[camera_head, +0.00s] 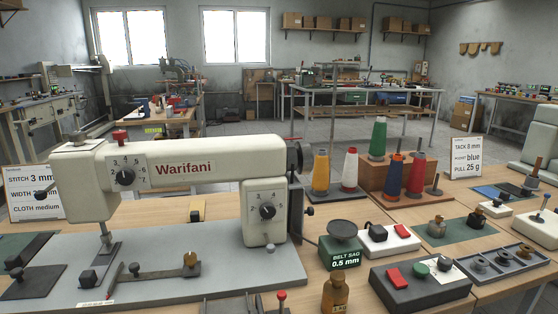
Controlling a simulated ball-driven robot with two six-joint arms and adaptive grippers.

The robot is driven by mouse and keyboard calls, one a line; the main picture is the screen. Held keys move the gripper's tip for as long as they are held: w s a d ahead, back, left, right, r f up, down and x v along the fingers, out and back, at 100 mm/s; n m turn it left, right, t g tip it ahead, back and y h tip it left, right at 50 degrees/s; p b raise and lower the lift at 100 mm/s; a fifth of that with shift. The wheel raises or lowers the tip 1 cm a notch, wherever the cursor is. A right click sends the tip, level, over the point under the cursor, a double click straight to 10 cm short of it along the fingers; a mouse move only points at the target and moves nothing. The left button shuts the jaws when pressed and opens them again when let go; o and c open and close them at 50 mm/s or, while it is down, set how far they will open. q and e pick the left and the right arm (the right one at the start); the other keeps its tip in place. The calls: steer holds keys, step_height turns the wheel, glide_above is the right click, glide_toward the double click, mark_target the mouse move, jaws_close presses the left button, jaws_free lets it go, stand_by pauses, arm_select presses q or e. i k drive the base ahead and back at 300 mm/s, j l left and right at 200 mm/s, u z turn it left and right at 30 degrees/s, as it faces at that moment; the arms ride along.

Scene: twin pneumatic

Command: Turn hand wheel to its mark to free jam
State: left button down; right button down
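A cream sewing machine labelled Warifani (200,160) stands on a grey base plate (190,280) at the left and middle of the table. A dark hand wheel (295,158) sits at the right end of its arm, seen nearly edge-on. A small reddish spot shows at its upper rim; I cannot tell whether this is the mark. Numbered dials (125,176) and (267,210) are on the machine's front. Neither of my grippers is in view.
Colored thread spools (350,170) stand behind and right of the wheel. A belt sag gauge (340,245), a red-button box (390,240) and a dark button box (418,283) stand at right. A brass bottle-shaped piece (335,294) is at the front edge. Signs (466,160) stand at both sides.

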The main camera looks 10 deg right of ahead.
mark_target(305, 151)
steer(key=i+l+u, duration=0.15)
steer(key=l+u, duration=0.15)
steer(key=l, duration=0.65)
steer(key=l+u, duration=0.3)
steer(key=l, duration=0.7)
steer(key=i, duration=0.1)
